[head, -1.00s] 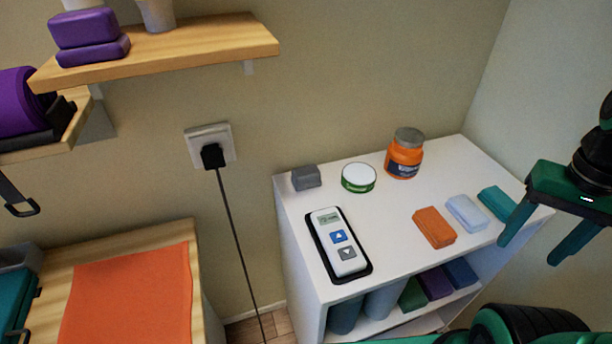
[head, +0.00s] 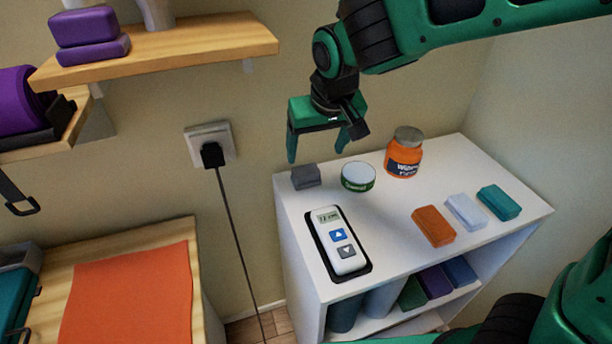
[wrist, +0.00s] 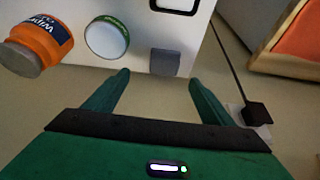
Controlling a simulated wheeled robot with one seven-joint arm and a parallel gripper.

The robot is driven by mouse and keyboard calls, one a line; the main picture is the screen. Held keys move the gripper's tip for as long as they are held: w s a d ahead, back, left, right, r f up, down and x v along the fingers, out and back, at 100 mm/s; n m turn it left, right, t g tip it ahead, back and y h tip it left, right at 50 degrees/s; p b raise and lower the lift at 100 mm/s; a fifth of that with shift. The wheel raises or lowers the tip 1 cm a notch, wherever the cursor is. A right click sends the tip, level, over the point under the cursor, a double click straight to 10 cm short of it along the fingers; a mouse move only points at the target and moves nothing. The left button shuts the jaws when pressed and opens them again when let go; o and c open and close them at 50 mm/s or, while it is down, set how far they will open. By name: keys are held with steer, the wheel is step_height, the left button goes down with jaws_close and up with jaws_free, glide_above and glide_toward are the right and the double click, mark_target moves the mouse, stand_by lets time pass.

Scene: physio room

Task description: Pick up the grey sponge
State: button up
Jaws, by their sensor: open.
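The grey sponge (head: 306,176) is a small block at the back left corner of the white cabinet top (head: 390,220). It also shows in the wrist view (wrist: 165,63), beyond the fingertips and between their lines, a little nearer the right finger. My gripper (head: 317,156) is open and empty, above the back edge of the cabinet near the sponge. Its two green fingers show in the wrist view (wrist: 158,78), spread apart. Nothing is between them, and they do not appear to touch the sponge.
A green-and-white round tin (head: 358,177) stands just right of the sponge, with an orange jar (head: 404,153) beyond it. A white remote-like device (head: 342,242) lies in front on a black base. Orange, pale blue and teal blocks lie at the right. A wooden shelf (head: 200,42) hangs upper left.

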glide_above(306, 169)
steer(key=s, duration=0.3)
steer(key=f, duration=0.4)
steer(key=shift+w+f, duration=0.2)
steer(key=shift+w, duration=0.05)
steer(key=shift+d+x, duration=0.15)
steer(key=shift+x, duration=1.4)
steer(key=shift+d+x, duration=0.1)
steer(key=shift+x, duration=1.45)
steer(key=shift+w+r, duration=0.1)
steer(key=shift+w, duration=0.1)
steer(key=shift+c, duration=0.7)
steer(key=c, duration=1)
